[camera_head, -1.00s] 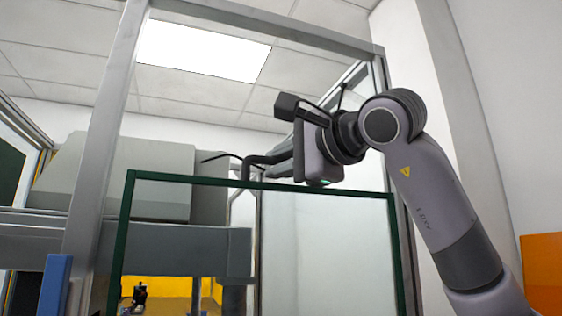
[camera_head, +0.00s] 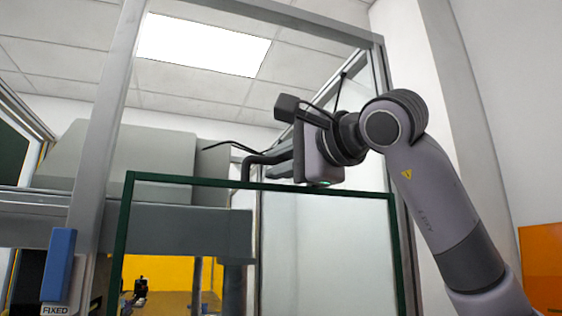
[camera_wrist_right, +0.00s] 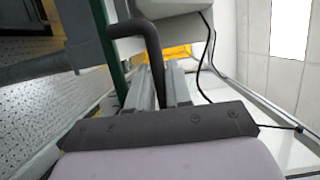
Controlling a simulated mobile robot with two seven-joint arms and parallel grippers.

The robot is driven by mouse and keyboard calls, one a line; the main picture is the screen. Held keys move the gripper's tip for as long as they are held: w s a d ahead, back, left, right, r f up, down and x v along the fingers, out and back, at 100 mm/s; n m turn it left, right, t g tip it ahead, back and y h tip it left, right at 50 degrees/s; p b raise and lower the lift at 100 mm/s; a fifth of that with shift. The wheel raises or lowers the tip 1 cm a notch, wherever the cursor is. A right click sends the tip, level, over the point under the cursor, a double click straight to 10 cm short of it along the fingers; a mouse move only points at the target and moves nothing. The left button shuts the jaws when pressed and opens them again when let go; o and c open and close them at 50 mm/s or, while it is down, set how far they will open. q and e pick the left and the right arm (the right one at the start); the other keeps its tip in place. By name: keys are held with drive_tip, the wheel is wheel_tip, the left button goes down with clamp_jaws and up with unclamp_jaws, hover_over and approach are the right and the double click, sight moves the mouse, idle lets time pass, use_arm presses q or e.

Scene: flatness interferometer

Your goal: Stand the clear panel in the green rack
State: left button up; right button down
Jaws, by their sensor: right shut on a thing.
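The clear panel shows in the head view as a large upright see-through sheet with dark green edges (camera_head: 260,187). Its bottom runs out of the picture. In the right wrist view, the gripper's grey fingers (camera_wrist_right: 160,88) lie beside a green panel edge (camera_wrist_right: 112,50). My left gripper is not in view. I cannot make out the green rack.
A blue block (camera_head: 59,265) sits above a "FIXED" label (camera_head: 55,309) at the lower left. An orange board (camera_head: 543,265) is at the right.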

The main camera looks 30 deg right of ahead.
sight(281, 185)
drive_tip(key=shift+f+b, duration=0.3)
drive_tip(key=shift+f, duration=0.1)
drive_tip(key=shift+f+b, duration=0.9)
drive_tip(key=shift+f, duration=0.25)
drive_tip(key=c, duration=1)
unclamp_jaws()
drive_tip(key=shift+s, duration=0.1)
drive_tip(key=shift+o, duration=0.2)
drive_tip(key=shift+f, duration=0.2)
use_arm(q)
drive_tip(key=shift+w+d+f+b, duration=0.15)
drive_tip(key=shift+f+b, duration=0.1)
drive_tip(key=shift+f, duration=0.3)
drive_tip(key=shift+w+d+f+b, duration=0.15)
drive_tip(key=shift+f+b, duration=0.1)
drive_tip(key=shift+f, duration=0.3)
use_arm(e)
drive_tip(key=s, duration=0.7)
drive_tip(key=shift+d+r, duration=0.15)
drive_tip(key=shift+d, duration=0.2)
